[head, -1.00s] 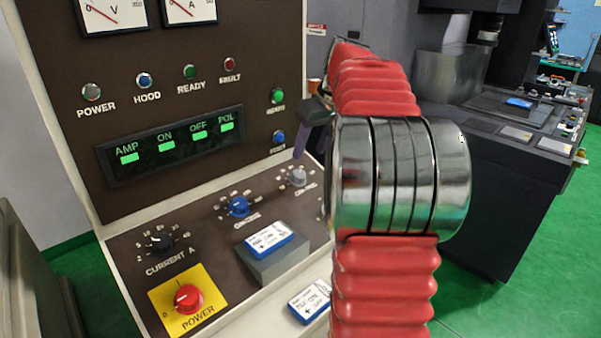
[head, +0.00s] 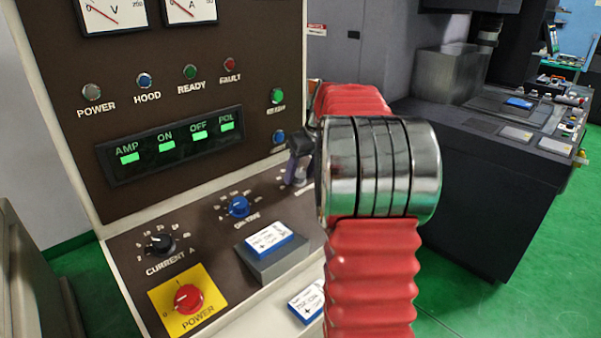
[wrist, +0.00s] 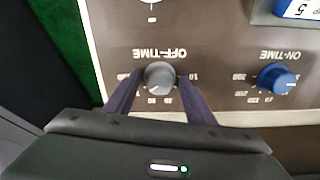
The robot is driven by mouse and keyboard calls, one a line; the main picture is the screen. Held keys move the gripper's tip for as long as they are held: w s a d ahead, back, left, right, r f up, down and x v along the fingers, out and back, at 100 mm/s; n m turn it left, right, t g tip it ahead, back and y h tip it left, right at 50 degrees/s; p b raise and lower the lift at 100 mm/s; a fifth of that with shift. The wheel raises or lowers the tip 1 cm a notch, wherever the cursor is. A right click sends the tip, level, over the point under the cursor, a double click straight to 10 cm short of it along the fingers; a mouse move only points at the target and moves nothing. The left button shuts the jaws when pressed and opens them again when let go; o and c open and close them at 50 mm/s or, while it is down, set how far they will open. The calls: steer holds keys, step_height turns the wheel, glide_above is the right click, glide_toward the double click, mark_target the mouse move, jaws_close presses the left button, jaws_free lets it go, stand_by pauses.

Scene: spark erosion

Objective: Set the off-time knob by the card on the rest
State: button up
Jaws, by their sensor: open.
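The grey off-time knob (wrist: 160,76) sits between the two dark fingers of my gripper (wrist: 159,84) in the wrist view. The fingers are open, one on each side of the knob, with a small gap visible at both sides. In the head view my gripper (head: 297,170) is at the right end of the sloped panel and mostly covers this knob. A blue-edged white card (head: 268,237) lies on the grey rest (head: 280,265); its print is too small to read there. The card's corner also shows in the wrist view (wrist: 297,10).
The blue on-time knob (head: 238,207) is beside the off-time knob. The black current knob (head: 160,244) and red power knob (head: 188,298) are further left. A second card (head: 307,301) lies on the pale ledge below. The upright display panel (head: 170,145) stands behind.

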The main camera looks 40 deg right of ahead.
steer(key=shift+c, duration=0.4)
steer(key=c, duration=0.9)
steer(key=shift+a, duration=0.15)
steer(key=shift+c, duration=0.5)
